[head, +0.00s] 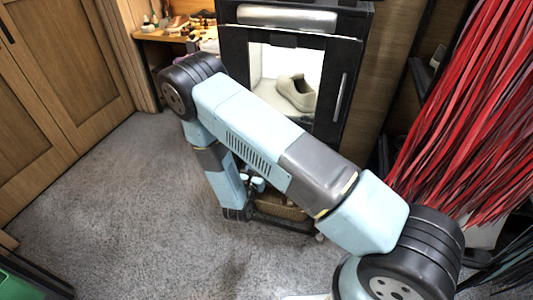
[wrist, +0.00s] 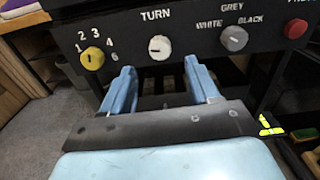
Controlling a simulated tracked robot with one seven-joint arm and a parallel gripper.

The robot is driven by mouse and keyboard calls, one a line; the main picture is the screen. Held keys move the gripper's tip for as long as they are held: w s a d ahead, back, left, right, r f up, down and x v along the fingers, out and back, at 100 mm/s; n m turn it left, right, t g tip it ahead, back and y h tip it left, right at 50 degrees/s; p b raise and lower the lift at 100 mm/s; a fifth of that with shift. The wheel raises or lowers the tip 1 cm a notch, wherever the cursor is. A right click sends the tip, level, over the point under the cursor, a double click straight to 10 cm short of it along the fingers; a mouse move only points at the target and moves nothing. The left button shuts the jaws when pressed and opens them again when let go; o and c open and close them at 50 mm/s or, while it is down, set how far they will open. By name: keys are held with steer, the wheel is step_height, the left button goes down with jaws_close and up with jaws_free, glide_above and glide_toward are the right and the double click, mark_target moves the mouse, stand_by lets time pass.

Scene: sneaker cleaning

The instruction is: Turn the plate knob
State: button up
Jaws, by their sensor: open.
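In the wrist view a white knob (wrist: 160,47) sits on the black control panel (wrist: 195,55) under the word TURN. A dark slot crosses its face, close to level. My gripper (wrist: 159,68) is open, with two light blue fingers spread to the left and right below this knob. Nothing is between the fingers, and the picture does not show contact with the knob. In the head view a pale sneaker (head: 295,93) stands in the lit chamber of the black cabinet (head: 350,50). My arm hides the cabinet's lower front and the knobs there.
A yellow numbered knob (wrist: 92,58) is left of the white one. A grey knob (wrist: 234,38) and a red button (wrist: 295,28) are to its right. In the head view red strips (head: 460,110) hang at the right, and carpet (head: 110,220) is clear at the left.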

steer(key=x, duration=0.7)
steer(key=shift+w, duration=0.2)
steer(key=shift+d, duration=0.1)
steer(key=c, duration=0.9)
steer(key=shift+d+f, duration=0.1)
steer(key=shift+d, duration=0.2)
steer(key=shift+c, duration=0.6)
steer(key=shift+a, duration=0.2)
